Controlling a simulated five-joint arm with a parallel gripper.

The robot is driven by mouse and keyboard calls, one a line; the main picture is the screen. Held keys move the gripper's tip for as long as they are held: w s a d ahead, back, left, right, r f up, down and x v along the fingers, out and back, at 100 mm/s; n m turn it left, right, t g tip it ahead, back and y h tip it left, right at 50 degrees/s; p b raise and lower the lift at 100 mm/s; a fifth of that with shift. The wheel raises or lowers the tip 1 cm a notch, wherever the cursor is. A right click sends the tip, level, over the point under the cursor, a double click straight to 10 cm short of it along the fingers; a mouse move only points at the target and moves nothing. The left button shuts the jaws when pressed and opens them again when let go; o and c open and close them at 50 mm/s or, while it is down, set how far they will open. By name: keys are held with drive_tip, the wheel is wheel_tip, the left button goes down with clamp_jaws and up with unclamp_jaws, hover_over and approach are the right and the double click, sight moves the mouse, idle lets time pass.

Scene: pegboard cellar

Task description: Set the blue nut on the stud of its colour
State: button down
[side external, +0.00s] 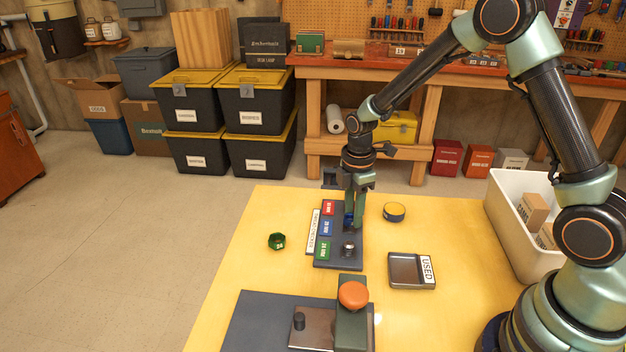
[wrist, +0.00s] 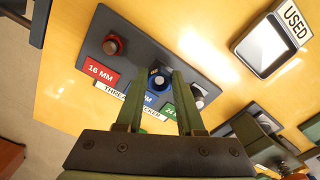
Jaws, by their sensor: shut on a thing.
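The blue nut (wrist: 157,82) is between the fingertips of my gripper (wrist: 157,77), which is shut on it. In the side view my gripper (side external: 354,213) points down over the middle of the dark stud board (side external: 322,262). The blue nut lines up with the blue 20 MM label (side external: 326,228); I cannot tell if it is fully down on the stud there. A red nut or red-topped stud (wrist: 114,44) shows by the red label (wrist: 102,73). The bare metal stud (side external: 348,248) stands by the green label (side external: 323,251).
A green nut (side external: 277,241) lies on the yellow table left of the board. A round tin (side external: 394,212) and a tray marked USED (side external: 428,284) are to the right. A block with an orange knob (side external: 353,295) stands in front. A white bin (side external: 510,220) is at far right.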

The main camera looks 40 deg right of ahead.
drive_tip(key=shift+f, duration=0.75)
idle(0.8)
drive_tip(key=shift+c, duration=0.2)
unclamp_jaws()
drive_tip(key=shift+r, duration=0.15)
drive_tip(key=shift+r, duration=3.9)
